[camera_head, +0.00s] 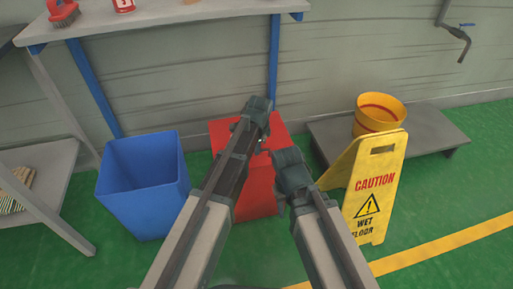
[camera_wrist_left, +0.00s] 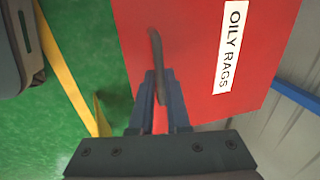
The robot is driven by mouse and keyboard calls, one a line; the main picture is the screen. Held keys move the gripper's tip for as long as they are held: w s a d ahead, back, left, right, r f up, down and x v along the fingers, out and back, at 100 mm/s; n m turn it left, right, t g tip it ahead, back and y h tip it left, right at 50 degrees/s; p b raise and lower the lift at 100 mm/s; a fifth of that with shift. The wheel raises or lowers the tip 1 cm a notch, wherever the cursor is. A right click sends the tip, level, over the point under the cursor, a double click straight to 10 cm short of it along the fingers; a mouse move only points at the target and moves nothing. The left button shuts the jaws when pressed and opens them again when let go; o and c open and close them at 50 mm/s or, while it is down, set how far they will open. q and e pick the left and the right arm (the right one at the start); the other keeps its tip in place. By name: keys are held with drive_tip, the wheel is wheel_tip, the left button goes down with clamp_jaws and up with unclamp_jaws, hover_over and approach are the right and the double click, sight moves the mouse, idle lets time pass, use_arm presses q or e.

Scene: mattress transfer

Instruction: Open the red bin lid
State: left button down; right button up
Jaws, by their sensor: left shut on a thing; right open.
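The red bin (camera_head: 257,188) stands on the floor in the middle of the head view, largely hidden behind my arms. Its red lid (camera_head: 221,130) shows at the top; the arms hide too much to tell how far it is raised. In the left wrist view the red lid (camera_wrist_left: 185,60) bears a white "OILY RAGS" label and a thin dark handle (camera_wrist_left: 155,50). My left gripper (camera_head: 262,138) is over the lid, shut on the handle, which runs between its fingers (camera_wrist_left: 160,103). My right gripper (camera_head: 284,160) is open, just right of and below the left one.
A blue open bin (camera_head: 150,165) stands left of the red bin. A yellow caution sign (camera_head: 372,190) stands close to the right. A yellow bucket (camera_head: 380,112) sits on a low grey platform (camera_head: 432,132). A shelf (camera_head: 185,14) is above at the back.

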idle(0.6)
use_arm(q)
drive_tip(key=w+a+r+p, duration=0.1)
drive_tip(key=w+r+p, duration=0.3)
drive_tip(key=r+p, duration=0.3)
drive_tip(key=w+a+r+g+p, duration=0.1)
drive_tip(key=w+a+r+p, duration=0.1)
drive_tip(key=w+r+p, duration=0.3)
drive_tip(key=shift+r+p, duration=1.3)
drive_tip(key=shift+a, duration=0.1)
drive_tip(key=c, duration=0.9)
unclamp_jaws()
drive_tip(key=shift+w+f, duration=0.15)
drive_tip(key=shift+f, duration=0.05)
drive_tip(key=shift+s+r, duration=0.1)
drive_tip(key=shift+s, duration=0.1)
